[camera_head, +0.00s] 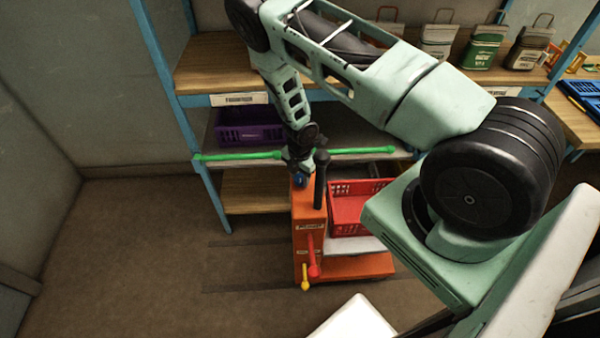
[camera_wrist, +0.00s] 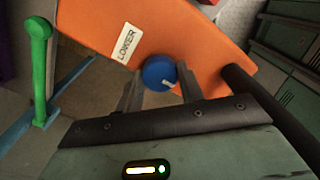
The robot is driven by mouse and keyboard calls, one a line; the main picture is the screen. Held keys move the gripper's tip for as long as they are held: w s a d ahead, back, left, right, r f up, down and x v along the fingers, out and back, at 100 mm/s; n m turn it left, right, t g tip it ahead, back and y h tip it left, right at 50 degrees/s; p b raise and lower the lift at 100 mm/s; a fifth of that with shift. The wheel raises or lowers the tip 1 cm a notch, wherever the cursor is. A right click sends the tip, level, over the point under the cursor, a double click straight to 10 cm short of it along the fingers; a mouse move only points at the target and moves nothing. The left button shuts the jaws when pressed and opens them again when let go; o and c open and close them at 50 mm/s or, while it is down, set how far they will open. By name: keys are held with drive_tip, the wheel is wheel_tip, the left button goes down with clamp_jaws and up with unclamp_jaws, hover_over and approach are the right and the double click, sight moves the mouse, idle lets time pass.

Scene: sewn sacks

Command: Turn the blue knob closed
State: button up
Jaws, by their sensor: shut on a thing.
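The blue knob (camera_head: 299,181) is on top of an orange unit (camera_head: 308,229) that stands on the floor in front of the shelves. In the wrist view the knob (camera_wrist: 159,72) is round, with a small white mark near its lower right edge. My gripper (camera_wrist: 160,85) reaches down to it with one finger on each side and is shut on it. A white label reading "LOWER" (camera_wrist: 127,45) is on the orange surface to the left of the knob. In the head view my gripper (camera_head: 300,170) partly hides the knob.
A black post (camera_head: 320,180) rises close to the right of the knob. Green bars (camera_head: 240,156) with round ends extend to both sides. Red (camera_head: 312,258) and yellow (camera_head: 305,278) levers stick out of the unit's front. A red crate (camera_head: 347,215) sits to the right. Floor at left is clear.

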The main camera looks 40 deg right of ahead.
sight(300, 177)
idle(0.4)
drive_tip(key=o, duration=1)
drive_tip(key=shift+r, duration=0.1)
wheel_tip(300, 177, up, 17)
drive_tip(key=shift+r, duration=0.15)
